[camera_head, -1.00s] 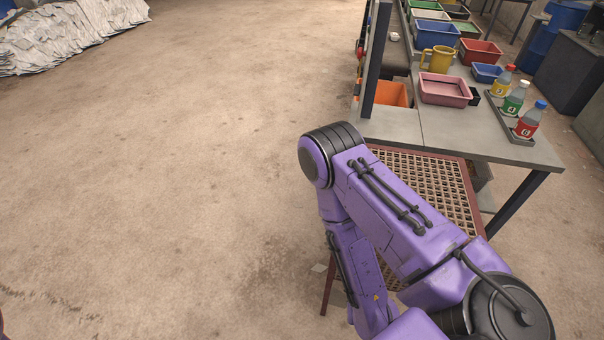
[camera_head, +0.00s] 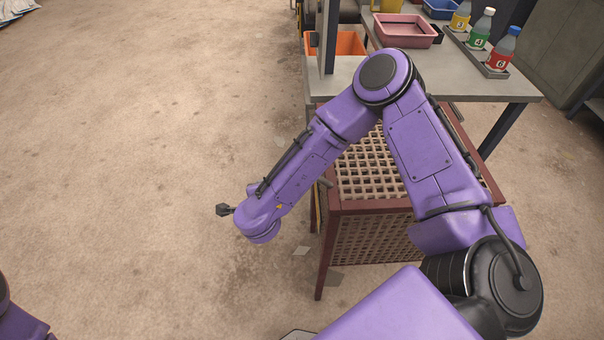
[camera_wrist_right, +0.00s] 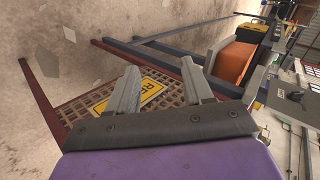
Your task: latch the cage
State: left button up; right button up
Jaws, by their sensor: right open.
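The cage (camera_head: 395,207) is a dark red frame with tan lattice panels, standing on the floor under my right arm. A short grey rod (camera_head: 325,183) sticks out at its left side; I cannot tell whether it is the latch. The right wrist view shows the cage's lattice (camera_wrist_right: 82,104) and a yellow sign (camera_wrist_right: 145,92) with black letters, partly hidden by a finger. My right gripper (camera_wrist_right: 163,74) is open, with nothing visible between its fingers, and faces the sign side. In the head view the right wrist (camera_head: 262,222) is left of the cage. The left gripper is out of view.
A grey bench (camera_head: 465,82) stands behind the cage, carrying a pink tray (camera_head: 405,32) and several labelled bottles. An orange bin (camera_head: 347,44) sits at its left end.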

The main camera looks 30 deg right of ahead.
jog(key=w+d+r+m+g+h, duration=0.2)
jog(key=r+m, duration=0.3)
jog(key=m, duration=0.2)
jog(key=w+d+r+m+g+h, duration=0.1)
jog(key=w+d+r+m+g, duration=0.2)
jog(key=r+m, duration=0.3)
jog(key=s+d+m+g, duration=0.1)
jog(key=s+m+g, duration=0.2)
jog(key=s+m, duration=0.25)
jog(key=w+x, duration=0.1)
jog(key=x, duration=0.9)
jog(key=shift+m, duration=0.45)
jog(key=shift+f, duration=0.1)
grip_shut()
